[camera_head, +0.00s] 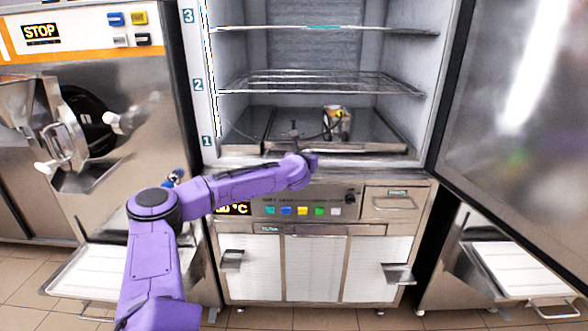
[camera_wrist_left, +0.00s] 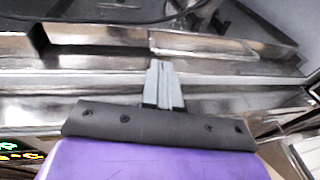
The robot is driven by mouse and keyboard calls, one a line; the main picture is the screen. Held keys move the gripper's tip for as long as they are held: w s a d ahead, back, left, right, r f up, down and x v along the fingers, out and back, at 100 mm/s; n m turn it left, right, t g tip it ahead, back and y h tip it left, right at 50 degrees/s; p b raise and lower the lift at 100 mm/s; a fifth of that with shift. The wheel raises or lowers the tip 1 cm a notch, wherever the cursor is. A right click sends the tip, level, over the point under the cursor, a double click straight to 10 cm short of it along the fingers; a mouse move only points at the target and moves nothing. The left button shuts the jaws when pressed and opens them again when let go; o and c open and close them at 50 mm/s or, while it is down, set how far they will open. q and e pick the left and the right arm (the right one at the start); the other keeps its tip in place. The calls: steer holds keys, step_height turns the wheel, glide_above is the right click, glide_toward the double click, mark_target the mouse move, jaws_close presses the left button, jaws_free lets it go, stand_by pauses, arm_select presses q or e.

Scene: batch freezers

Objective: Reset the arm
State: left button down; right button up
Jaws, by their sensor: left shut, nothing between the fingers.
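My left arm is purple and reaches from the bottom left of the head view to the front sill of the open freezer cabinet. My left gripper (camera_wrist_left: 163,68) is shut and empty in the wrist view, its grey fingers together in front of the metal ledge. In the head view its wrist end (camera_head: 300,170) is at the sill, below the lowest shelf, and the fingers are hard to make out. My right gripper is not in view.
A small container (camera_head: 337,124) stands on the cabinet's bottom level. Wire shelves (camera_head: 320,83) are above it. The open door (camera_head: 515,110) is at the right. A machine with a STOP sign (camera_head: 100,75) is at the left. A control panel (camera_head: 300,205) is under the sill.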

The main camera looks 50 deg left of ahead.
arm_select(q)
steer(key=v, duration=0.9)
steer(key=shift+b, duration=0.3)
